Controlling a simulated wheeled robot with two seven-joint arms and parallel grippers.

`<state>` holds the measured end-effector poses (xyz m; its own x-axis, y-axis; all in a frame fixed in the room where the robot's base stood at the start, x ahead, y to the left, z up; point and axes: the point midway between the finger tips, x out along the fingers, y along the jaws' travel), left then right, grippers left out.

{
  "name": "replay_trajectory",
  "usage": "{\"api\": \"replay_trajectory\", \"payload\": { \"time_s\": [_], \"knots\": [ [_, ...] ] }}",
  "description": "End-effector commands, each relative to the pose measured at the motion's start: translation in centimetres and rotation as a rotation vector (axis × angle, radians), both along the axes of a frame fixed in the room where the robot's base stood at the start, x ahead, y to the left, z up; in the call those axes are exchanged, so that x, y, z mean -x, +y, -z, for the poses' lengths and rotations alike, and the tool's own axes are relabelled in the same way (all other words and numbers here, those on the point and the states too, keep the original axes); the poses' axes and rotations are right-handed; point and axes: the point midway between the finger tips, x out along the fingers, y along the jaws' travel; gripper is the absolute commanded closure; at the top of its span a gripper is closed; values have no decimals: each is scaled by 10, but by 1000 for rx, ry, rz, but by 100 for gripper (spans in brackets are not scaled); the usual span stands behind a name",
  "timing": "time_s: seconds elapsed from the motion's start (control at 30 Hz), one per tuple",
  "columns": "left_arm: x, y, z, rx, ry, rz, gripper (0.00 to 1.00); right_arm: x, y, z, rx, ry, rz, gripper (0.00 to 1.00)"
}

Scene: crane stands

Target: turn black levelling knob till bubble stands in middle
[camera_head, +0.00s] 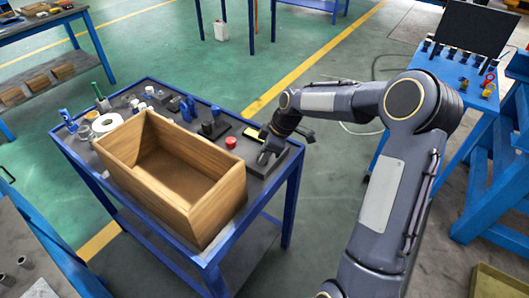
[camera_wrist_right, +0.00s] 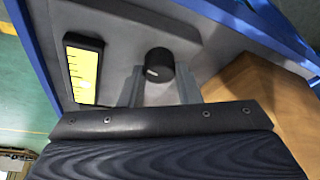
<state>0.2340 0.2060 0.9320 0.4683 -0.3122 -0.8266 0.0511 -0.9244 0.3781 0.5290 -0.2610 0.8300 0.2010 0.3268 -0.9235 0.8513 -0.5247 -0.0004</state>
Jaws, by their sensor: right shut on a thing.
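The black levelling knob (camera_wrist_right: 158,64) stands on a grey plate (camera_wrist_right: 215,40) in the right wrist view, with a pale mark on it. My right gripper (camera_wrist_right: 160,82) has one finger on each side of the knob and is shut on it. In the head view my right gripper (camera_head: 266,153) is low over the plate at the table's right corner and covers the knob. The yellow level (camera_wrist_right: 83,72) lies in a black frame beside the knob, with dark scale lines. The level also shows in the head view (camera_head: 252,134). My left gripper is not in view.
A large open wooden box (camera_head: 217,193) takes up the front of the blue table, close to the plate. A red button (camera_head: 231,142), a white tape roll (camera_head: 106,123) and several small tools stand behind it. Green floor is free behind the table.

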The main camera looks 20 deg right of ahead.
Motion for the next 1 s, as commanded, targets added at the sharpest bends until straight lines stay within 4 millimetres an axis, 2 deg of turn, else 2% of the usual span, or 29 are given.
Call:
{"api": "replay_trajectory", "payload": {
  "time_s": [0.57,0.6,0.77,1.0],
  "knots": [
    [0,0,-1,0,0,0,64,0,-1,0,3,1,-38,93],
    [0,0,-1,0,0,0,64,0,-1,0,3,1,-37,69],
    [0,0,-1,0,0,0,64,0,-1,0,3,1,-37,48],
    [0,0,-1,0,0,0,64,0,-1,0,2,1,-37,48]
  ]
}}
